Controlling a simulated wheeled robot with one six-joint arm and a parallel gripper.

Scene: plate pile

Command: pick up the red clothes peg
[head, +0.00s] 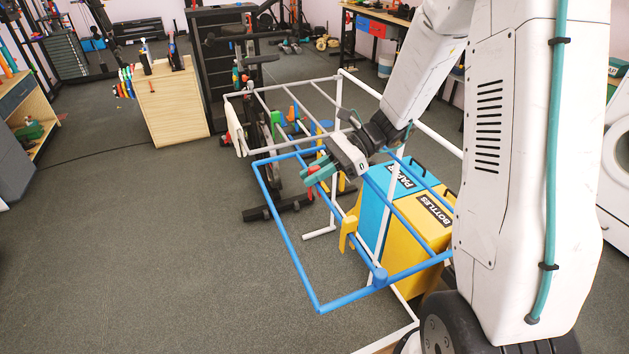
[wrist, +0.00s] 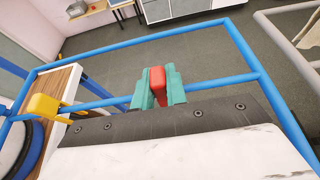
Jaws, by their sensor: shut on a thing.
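The red clothes peg (wrist: 158,84) stands between the two teal fingertips of my gripper (wrist: 159,88) in the wrist view. In the head view a little of the red peg (head: 311,169) shows beside the fingers of my gripper (head: 320,172). The gripper is shut on the peg. The peg is at a blue rail (wrist: 220,80) of the drying rack, which runs behind the fingers. The fingers hide the peg's lower part, so I cannot tell whether it still grips the rail.
The floor at left is clear.

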